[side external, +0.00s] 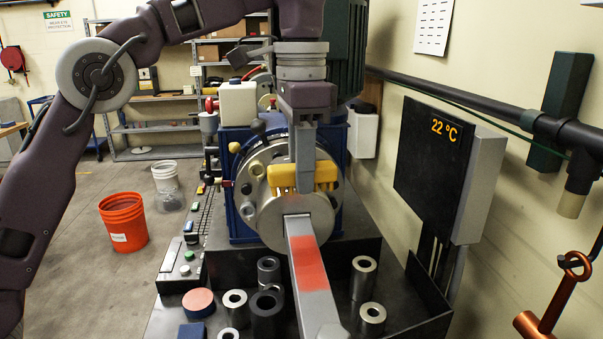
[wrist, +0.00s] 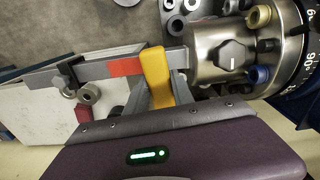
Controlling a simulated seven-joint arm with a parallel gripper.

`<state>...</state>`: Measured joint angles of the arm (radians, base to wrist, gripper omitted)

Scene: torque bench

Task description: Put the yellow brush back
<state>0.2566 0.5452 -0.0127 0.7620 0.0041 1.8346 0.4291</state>
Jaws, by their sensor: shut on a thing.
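The yellow brush (side external: 282,179) is between the fingers of my gripper (side external: 305,168), which is shut on it. It sits in front of the round metal face of the bench machine (side external: 268,218), just above the grey bar with a red band (side external: 308,262). In the wrist view the yellow brush (wrist: 156,75) crosses the grey bar beside its red band. My gripper (wrist: 163,95) reaches it from below in that view, its fingers partly hidden by the brush. I cannot tell whether the brush touches the bar or the machine.
Several metal sleeves (side external: 363,278) stand on the dark bench tray around the bar. A dark display panel (side external: 432,165) is on the right wall. An orange bucket (side external: 123,222) stands on the open floor at left.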

